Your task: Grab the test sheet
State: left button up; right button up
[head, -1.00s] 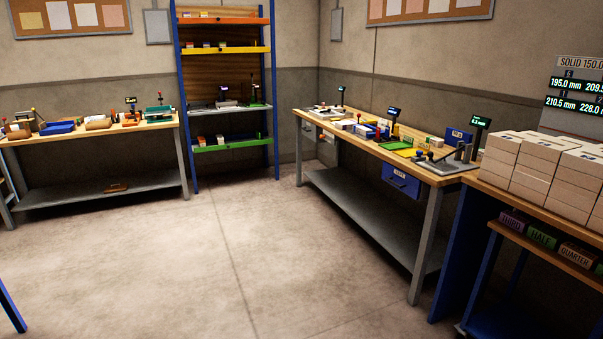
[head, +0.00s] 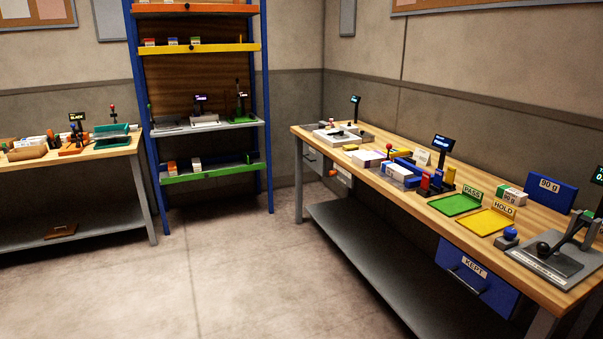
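I cannot make out a test sheet for certain in the head view. The right-hand workbench (head: 395,188) carries a green PASS tray (head: 455,205) and a yellow HOLD tray (head: 486,222), both looking empty. A white packet marked 90 g (head: 510,197) and a blue 90 g holder (head: 550,192) stand behind them. White packets (head: 398,172) lie near a red and blue device with a small display (head: 436,168). Neither of my grippers shows.
A blue KEPT drawer (head: 474,276) hangs under the bench front. A grey lever press (head: 560,252) stands at the near end. A blue shelf rack (head: 203,125) and another bench (head: 70,153) stand at the back. The floor (head: 250,275) in front is clear.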

aim_at(328, 131)
jog(key=i, duration=2.75)
